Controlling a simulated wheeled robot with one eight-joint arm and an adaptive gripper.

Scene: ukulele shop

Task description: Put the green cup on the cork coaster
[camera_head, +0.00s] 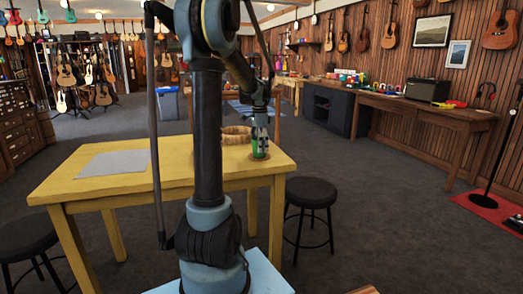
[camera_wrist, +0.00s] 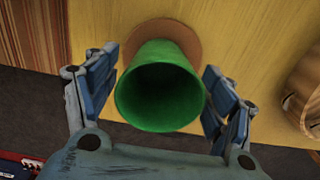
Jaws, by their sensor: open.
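The green cup (camera_wrist: 160,88) stands upright on the round brown cork coaster (camera_wrist: 190,36) in the wrist view, its open mouth facing the camera. Part of the coaster is hidden beneath the cup. In the head view, the green cup (camera_head: 260,141) is near the right end of the yellow table, with the cork coaster (camera_head: 260,157) under it. My gripper (camera_wrist: 158,75) is open, with one finger on each side of the cup and a visible gap on both sides. In the head view my gripper (camera_head: 262,122) is just above the cup.
The yellow table (camera_head: 110,183) also bears a grey sheet (camera_head: 113,164) at left and a wooden bowl (camera_head: 237,134) close to the cup, partly behind my arm. The bowl shows at the right in the wrist view (camera_wrist: 304,95). Black stools (camera_head: 311,193) stand beside the table.

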